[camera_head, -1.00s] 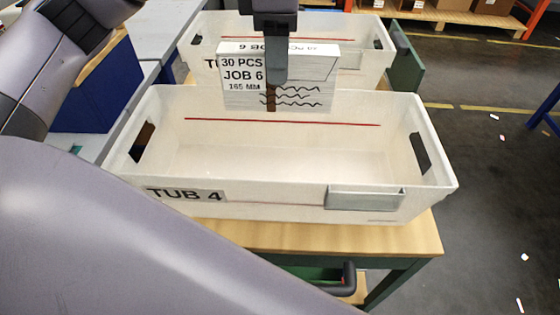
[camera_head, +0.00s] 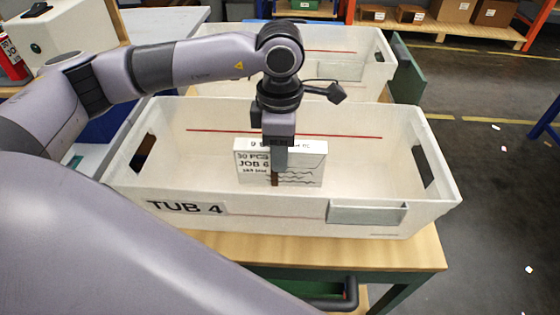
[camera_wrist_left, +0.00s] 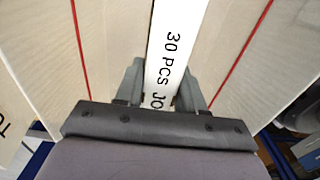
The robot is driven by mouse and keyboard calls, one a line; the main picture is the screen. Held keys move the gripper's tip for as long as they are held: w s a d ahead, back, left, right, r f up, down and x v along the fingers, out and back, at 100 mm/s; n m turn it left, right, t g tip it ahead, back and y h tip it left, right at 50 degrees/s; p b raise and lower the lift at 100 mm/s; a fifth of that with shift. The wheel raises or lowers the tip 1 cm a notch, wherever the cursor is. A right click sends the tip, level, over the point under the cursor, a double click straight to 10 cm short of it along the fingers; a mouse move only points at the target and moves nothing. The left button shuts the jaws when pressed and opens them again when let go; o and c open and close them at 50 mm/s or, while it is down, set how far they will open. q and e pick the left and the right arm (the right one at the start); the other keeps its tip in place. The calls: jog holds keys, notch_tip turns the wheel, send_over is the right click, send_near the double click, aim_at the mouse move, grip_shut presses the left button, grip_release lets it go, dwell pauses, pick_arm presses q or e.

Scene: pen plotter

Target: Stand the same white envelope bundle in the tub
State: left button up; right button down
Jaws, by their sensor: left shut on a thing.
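The white envelope bundle (camera_head: 308,163), marked "30 PCS JOB 6" with a brown band, is upright inside the front tub (camera_head: 420,204), labelled "TUB 4". My left gripper (camera_head: 276,160) comes down from above and is shut on the bundle's top edge. In the left wrist view the bundle's printed edge (camera_wrist_left: 172,50) sits between the two fingers of the gripper (camera_wrist_left: 160,88). My right gripper is not in view.
A second tub (camera_head: 350,45) stands just behind the front one. The front tub rests on a wooden-topped table (camera_head: 400,250). A pallet with brown boxes (camera_head: 455,12) is at the back right. Inside the front tub, the space either side of the bundle is clear.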

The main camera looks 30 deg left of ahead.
pick_arm(q)
jog(key=shift+f, duration=1.9)
jog(key=shift+f, duration=0.15)
jog(key=o, duration=1.2)
jog(key=shift+c, duration=0.2)
notch_tip(320, 180, up, 12)
jog(key=shift+r, duration=0.2)
